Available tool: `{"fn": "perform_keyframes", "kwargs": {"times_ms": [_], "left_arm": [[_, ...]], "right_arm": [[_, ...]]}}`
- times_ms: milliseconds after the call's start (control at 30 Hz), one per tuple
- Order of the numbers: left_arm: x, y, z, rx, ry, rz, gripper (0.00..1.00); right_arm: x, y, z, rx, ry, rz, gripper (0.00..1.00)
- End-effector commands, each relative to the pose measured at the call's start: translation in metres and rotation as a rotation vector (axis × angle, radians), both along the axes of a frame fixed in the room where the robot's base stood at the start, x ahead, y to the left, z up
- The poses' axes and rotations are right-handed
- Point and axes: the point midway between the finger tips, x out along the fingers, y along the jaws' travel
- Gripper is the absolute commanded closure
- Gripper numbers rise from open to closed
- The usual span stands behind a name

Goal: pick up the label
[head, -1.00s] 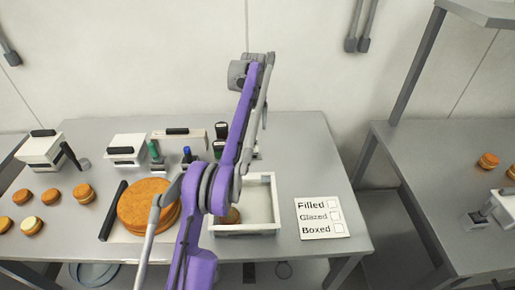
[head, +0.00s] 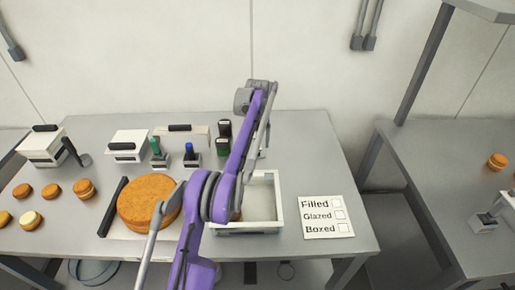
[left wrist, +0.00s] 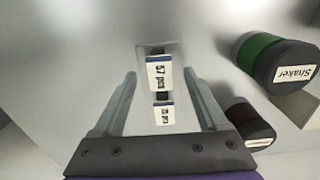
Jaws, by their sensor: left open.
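In the left wrist view a small white label (left wrist: 159,77) with dark print, partly readable as "57 pcs", and a blue edge stands out against a grey surface. A second, smaller white label (left wrist: 164,115) with dark print shows just below it. My left gripper (left wrist: 160,74) is open, with one finger on each side of the labels and a gap to both. My right gripper is not in view.
A white tray (head: 279,200), a large cake (head: 140,203) and a checklist card (head: 325,217) are on the table.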

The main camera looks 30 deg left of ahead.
Motion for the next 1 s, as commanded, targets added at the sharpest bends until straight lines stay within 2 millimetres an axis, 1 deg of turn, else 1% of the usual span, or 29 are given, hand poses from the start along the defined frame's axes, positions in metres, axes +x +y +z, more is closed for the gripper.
{"fn": "perform_keyframes", "kwargs": {"times_ms": [767,800,833,967,1000], "left_arm": [[0.0000,0.0001,-0.0045,0.000,0.000,0.000,0.25],[0.0000,0.0001,-0.0045,0.000,0.000,0.000,0.27],[0.0000,0.0001,-0.0045,0.000,0.000,0.000,0.32],[0.0000,0.0001,-0.0045,0.000,0.000,0.000,0.56],[0.0000,0.0001,-0.0045,0.000,0.000,0.000,0.63]], "right_arm": [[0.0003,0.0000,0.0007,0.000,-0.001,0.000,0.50],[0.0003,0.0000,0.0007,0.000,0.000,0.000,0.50],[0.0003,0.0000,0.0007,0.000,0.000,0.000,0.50],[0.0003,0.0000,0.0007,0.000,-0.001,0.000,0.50],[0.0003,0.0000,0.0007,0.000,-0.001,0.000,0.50]]}}
